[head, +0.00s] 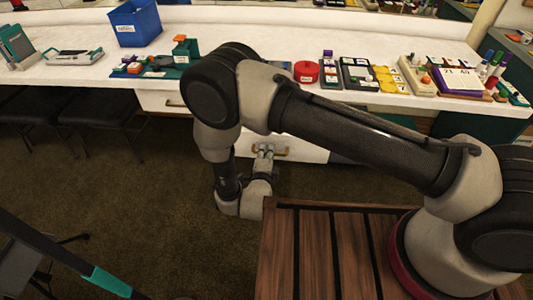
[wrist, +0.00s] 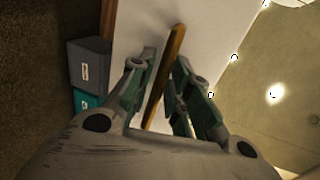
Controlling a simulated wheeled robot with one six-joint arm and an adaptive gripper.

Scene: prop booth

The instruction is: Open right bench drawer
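The right bench drawer (head: 296,149) has a white front under the white bench and looks shut. Its brass-coloured bar handle (head: 285,151) is partly hidden by my gripper (head: 264,152), which is at the drawer front. In the wrist view, the handle (wrist: 166,75) runs between the two fingers of my gripper (wrist: 166,62). The fingers are apart, with a gap showing between the left finger and the bar. The right fingertip is close to the bar; I cannot tell whether it touches.
Another white drawer (head: 160,101) is further left, partly behind my arm. Dark stools (head: 95,108) stand left under the bench. A blue bin (head: 136,24) and a red round tin (head: 306,71) are on the bench top. The wrist view shows a grey box (wrist: 89,62).

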